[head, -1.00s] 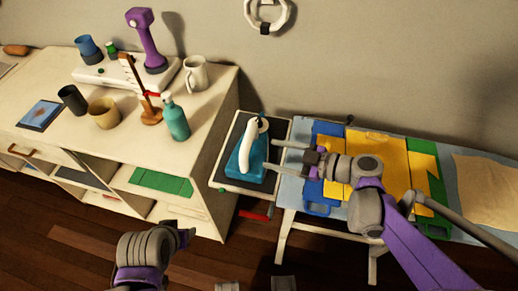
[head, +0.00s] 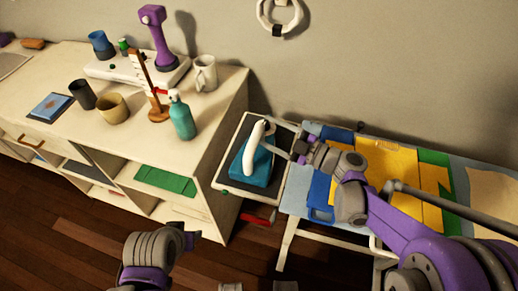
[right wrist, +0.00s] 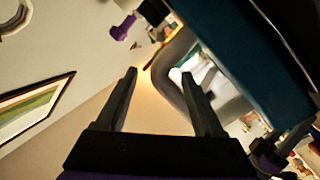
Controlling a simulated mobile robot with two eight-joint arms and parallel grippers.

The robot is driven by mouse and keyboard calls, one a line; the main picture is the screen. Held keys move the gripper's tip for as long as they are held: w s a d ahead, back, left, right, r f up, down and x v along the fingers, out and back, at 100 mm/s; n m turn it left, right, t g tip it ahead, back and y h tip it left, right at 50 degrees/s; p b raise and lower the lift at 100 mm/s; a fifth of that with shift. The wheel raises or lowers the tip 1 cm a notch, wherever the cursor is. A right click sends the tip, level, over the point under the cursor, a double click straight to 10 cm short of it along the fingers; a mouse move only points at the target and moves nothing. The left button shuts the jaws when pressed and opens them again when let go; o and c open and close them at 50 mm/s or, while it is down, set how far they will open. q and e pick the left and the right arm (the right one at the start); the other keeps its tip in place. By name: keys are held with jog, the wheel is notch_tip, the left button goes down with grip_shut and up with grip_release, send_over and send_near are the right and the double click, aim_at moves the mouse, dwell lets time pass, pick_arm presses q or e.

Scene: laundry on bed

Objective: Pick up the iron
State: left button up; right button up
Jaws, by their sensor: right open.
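The iron (head: 249,172) has a teal body and a white curved handle, and stands on a dark-topped rest at the left end of the ironing board. My right gripper (head: 274,137) is open, its two fingers pointing left at the handle's right side. One fingertip overlaps the handle's edge in the head view; contact cannot be told. In the right wrist view, the open fingers (right wrist: 160,78) show with the teal body (right wrist: 260,42) at upper right and the curved handle behind the right finger. My left gripper (head: 188,234) is low in the head view, away from the iron; its jaws are unclear.
A white shelf unit (head: 215,120) stands just left of the iron, with a teal spray bottle (head: 182,117) and a mug (head: 205,73) on top. Folded yellow cloth (head: 395,165) and blue cloth (head: 320,196) lie on the board to the right.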

aim_at(264, 130)
jog(key=x, duration=0.3)
jog(key=shift+a, duration=0.15)
jog(key=shift+c, duration=0.2)
grip_shut()
dwell(1.1)
